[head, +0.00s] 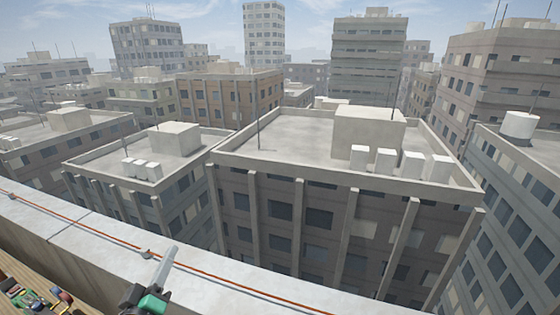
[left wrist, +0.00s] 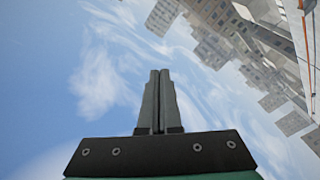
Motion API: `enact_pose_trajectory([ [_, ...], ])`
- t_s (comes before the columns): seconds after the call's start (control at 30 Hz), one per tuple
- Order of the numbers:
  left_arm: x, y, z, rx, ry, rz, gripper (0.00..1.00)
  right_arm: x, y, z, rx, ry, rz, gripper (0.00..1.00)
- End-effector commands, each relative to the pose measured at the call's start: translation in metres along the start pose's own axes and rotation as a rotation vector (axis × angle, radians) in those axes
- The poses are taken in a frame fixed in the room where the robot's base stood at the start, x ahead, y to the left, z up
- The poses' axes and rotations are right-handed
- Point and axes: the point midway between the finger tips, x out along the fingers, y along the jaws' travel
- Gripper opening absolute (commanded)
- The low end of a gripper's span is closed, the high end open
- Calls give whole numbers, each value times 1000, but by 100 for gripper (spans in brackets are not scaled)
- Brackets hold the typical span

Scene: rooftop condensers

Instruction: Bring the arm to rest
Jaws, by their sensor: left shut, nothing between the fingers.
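My left gripper (head: 165,262) is at the bottom of the head view, in front of the pale parapet, pointing up and slightly right. In the left wrist view the left gripper (left wrist: 160,75) shows its two grey fingers side by side and closed together, with nothing between them. Behind the fingers there is only sky. My right gripper is in neither view.
A pale parapet (head: 95,240) with an orange cable (head: 215,275) along its top crosses the lower left. A wooden surface (head: 15,268) with several small coloured items (head: 30,300) lies at the bottom left corner. Beyond the parapet are lower rooftops and buildings.

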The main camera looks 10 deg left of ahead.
Motion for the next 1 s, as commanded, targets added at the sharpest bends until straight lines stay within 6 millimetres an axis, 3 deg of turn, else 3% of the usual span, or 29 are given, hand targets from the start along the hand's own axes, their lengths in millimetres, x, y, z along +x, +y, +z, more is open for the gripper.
enact_pose_trajectory([
  [0.03, 0, 44, -28, 19, 43, 70, 0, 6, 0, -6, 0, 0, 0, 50],
  [0.2, -28, 168, -110, 103, 205, 282, 0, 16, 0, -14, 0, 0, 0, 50],
  [0.3, -64, 234, -160, 163, 325, 397, 0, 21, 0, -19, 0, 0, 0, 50],
  [0.43, -124, 295, -216, 260, 503, 506, 0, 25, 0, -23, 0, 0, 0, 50],
  [0.53, -169, 311, -245, 372, 638, 525, 0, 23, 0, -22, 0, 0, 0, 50],
  [0.6, -183, 310, -247, 483, 683, 493, 0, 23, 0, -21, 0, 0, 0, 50],
  [0.73, -177, 308, -244, 573, 685, 456, 0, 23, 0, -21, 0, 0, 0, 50],
  [1.0, -176, 307, -243, 576, 684, 454, 0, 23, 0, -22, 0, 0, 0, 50],
])
